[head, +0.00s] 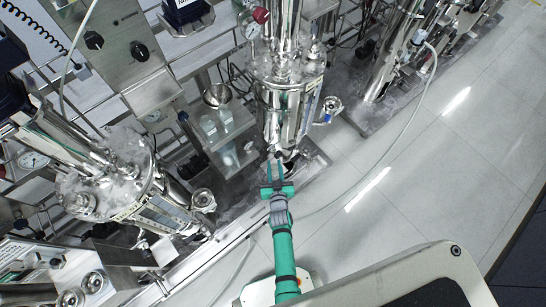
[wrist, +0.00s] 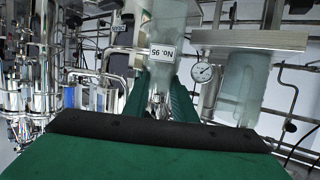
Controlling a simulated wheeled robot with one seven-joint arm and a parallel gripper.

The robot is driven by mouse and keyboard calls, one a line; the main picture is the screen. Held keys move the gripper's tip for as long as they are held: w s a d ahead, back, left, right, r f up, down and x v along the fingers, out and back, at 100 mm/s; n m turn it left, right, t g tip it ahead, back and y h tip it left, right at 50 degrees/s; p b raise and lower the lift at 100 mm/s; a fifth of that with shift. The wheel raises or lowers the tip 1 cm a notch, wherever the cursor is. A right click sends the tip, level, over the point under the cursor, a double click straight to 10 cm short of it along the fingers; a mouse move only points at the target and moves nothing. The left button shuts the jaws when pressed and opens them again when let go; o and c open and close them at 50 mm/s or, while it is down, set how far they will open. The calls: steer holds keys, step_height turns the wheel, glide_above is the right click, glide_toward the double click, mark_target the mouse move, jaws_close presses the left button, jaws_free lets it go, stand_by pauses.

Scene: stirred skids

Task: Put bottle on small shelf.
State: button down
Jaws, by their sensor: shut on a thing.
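My gripper (head: 275,170) has green fingers and reaches out in front of the steel vessel in the head view. In the wrist view its fingers (wrist: 160,90) are shut on a clear bottle (wrist: 166,25) with a white label reading No. 95. In the head view I cannot make out the held bottle. A small metal shelf (head: 236,115) stands left of my gripper, between the vessels. A similar pale bottle (head: 208,125) is at that shelf. In the wrist view a metal plate (wrist: 250,40) and another clear bottle (wrist: 238,85) are right of the held bottle.
A steel vessel (head: 285,110) stands just beyond my gripper, and another (head: 120,180) is at left. A round gauge (wrist: 203,72) and pipes lie close in the wrist view. The tiled floor (head: 440,150) at right is open, crossed by a thin hose.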

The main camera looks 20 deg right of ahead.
steer(key=shift+x, duration=2.8)
steer(key=c, duration=1.5)
jaws_free()
steer(key=shift+o, duration=0.2)
